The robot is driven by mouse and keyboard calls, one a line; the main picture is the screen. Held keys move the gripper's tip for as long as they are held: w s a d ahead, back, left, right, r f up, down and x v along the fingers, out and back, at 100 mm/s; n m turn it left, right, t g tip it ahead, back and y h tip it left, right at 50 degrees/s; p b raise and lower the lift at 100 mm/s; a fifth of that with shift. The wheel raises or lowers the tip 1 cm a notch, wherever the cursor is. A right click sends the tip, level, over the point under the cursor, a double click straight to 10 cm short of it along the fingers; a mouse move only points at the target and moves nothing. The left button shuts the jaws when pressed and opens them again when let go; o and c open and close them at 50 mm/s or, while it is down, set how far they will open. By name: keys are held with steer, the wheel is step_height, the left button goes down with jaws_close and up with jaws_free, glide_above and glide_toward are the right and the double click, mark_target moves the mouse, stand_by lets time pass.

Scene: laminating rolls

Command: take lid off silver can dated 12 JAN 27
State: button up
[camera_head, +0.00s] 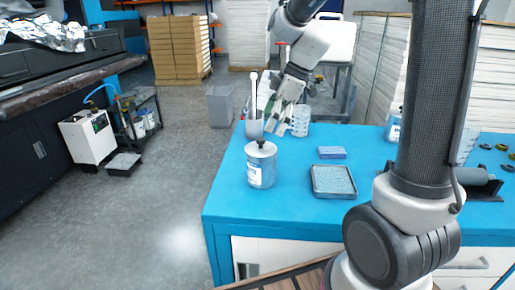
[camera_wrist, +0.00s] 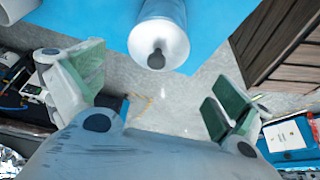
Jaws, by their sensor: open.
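A silver can (camera_head: 262,172) with a white and blue label stands upright near the left end of the blue table. Its pale lid (camera_head: 252,149) is on and has a dark knob (camera_head: 261,145) on top. The date on the label is too small to read. In the wrist view the can (camera_wrist: 163,14) shows at the top centre, with its lid (camera_wrist: 141,42) and knob (camera_wrist: 157,58) facing the camera. My gripper (camera_head: 277,108) is above and behind the can, apart from it. In the wrist view my gripper (camera_wrist: 158,93) has its green-padded fingers wide apart with nothing between them.
A grey cup (camera_head: 254,129) with a white-handled tool stands just behind the can, and a clear beaker (camera_head: 300,123) right of it. A shallow tray (camera_head: 334,193) and blue sponge (camera_head: 331,153) lie to the right. Another can (camera_head: 393,130) is partly hidden by my arm.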

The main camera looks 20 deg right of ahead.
mark_target(262, 139)
steer(key=shift+a+f, duration=0.2)
steer(key=shift+f, duration=0.3)
steer(key=x, duration=0.6)
steer(key=shift+w+a+f, duration=0.25)
steer(key=shift+w+f, duration=0.05)
steer(key=shift+w, duration=0.05)
steer(key=c, duration=0.7)
